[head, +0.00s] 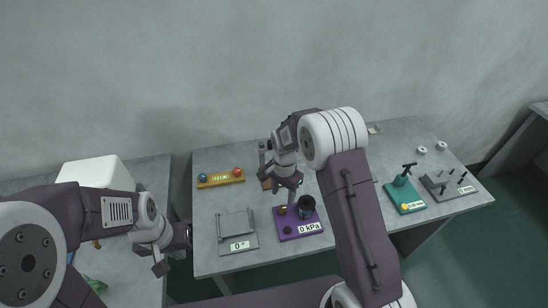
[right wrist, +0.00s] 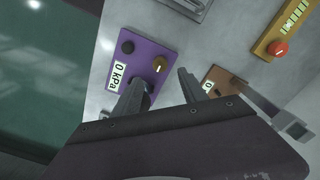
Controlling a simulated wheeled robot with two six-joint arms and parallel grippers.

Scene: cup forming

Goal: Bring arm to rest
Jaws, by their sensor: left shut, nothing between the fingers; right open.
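My left gripper (head: 160,266) is shut and empty at the lower left, over the gap between the two tables. My right gripper (head: 288,196) is open and empty, pointing down over the middle table (head: 340,247), just behind a purple unit (head: 284,232). In the right wrist view, the right gripper (right wrist: 160,88) has its two fingers spread. The purple unit (right wrist: 148,52) with its "0 kPa" label, brass knob and black knob lies beyond the left finger. A dark round part (head: 306,203) on the unit is mostly hidden by that finger in the wrist view.
A grey hinged plate unit (head: 237,244) stands left of the purple one. A yellow bar (head: 220,179) with red and blue buttons lies behind. A brown block (right wrist: 217,76) sits near the right gripper. A teal stand (head: 398,193) and grey peg base (head: 445,188) stand right. A white box (head: 92,172) stands left.

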